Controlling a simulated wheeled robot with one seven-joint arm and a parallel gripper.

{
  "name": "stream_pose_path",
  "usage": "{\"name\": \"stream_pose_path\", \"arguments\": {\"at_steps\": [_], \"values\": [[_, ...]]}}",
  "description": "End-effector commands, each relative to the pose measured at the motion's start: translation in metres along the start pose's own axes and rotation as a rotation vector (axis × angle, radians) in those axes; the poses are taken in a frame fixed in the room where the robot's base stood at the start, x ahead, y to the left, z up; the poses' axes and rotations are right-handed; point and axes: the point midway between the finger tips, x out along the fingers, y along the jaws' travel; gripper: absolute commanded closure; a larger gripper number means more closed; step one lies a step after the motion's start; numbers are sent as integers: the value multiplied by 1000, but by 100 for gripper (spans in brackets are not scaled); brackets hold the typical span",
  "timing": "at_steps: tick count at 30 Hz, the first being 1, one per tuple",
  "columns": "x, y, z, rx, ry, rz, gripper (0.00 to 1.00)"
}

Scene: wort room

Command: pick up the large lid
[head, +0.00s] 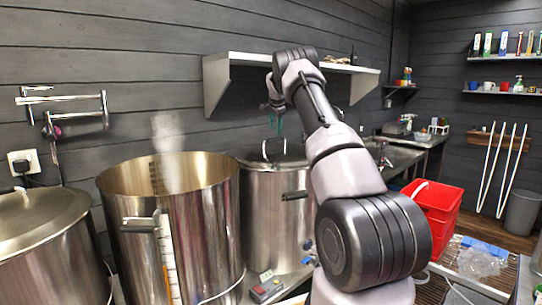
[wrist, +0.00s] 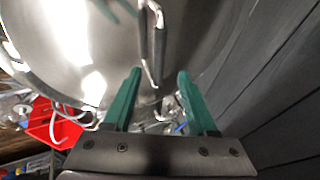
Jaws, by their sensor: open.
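A shiny metal lid (head: 292,157) with an upright loop handle (head: 272,148) sits on the tall steel pot right of the open pot. In the wrist view the lid (wrist: 75,40) fills the upper left, and its handle (wrist: 152,45) stands in line with the gap between my fingers. My gripper (head: 275,124) is open and empty just above this handle, its green fingers (wrist: 159,72) apart. The handle does not look gripped. Another domed lid (head: 40,215) covers the pot at the far left. My arm hides the right side of the middle lid's pot.
A steaming open pot (head: 190,230) stands between the lidded pots. A white wall shelf (head: 240,60) is behind my wrist. A red bin (head: 437,205) and a sink counter (head: 405,150) are to the right.

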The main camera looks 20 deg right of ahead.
Motion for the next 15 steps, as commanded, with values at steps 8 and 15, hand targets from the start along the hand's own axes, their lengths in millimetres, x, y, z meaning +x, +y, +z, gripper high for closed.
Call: {"name": "stream_pose_path", "arguments": {"at_steps": [8, 15], "values": [[34, 0, 1, 0, -1, 0, 42], [65, 2, -1, -1, -2, 1, 42]]}}
